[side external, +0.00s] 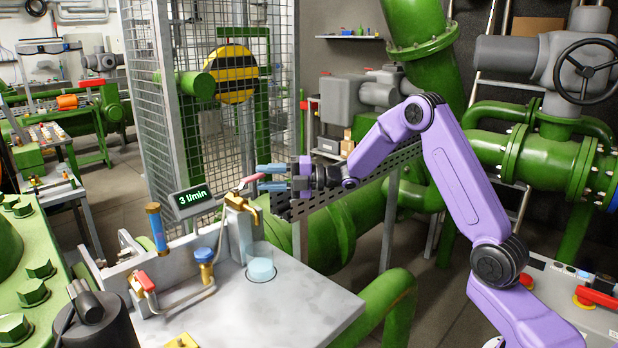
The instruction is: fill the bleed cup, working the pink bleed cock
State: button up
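The pink bleed cock (248,182) is a pink lever on a brass valve body (236,202) with a brass spout, at the top of a grey upright. The bleed cup (261,268) is a clear cup on the grey bench below the spout; pale blue liquid fills about its lower half. My gripper (260,177) comes in from the right with its blue fingers apart, one above the other. The lever's end lies at the gap between the fingertips. I see a gap between the fingers; whether either finger touches the lever is too small to tell.
A display (192,198) reads "3 l/min" left of the cock. A red-handled valve (145,281), a blue-capped fitting (204,256) and a blue-orange cylinder (156,228) stand on the bench's left. A mesh guard (150,110) rises behind. The bench front right (310,300) is clear.

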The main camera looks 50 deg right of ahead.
jog(key=v, duration=1.2)
dwell(1.0)
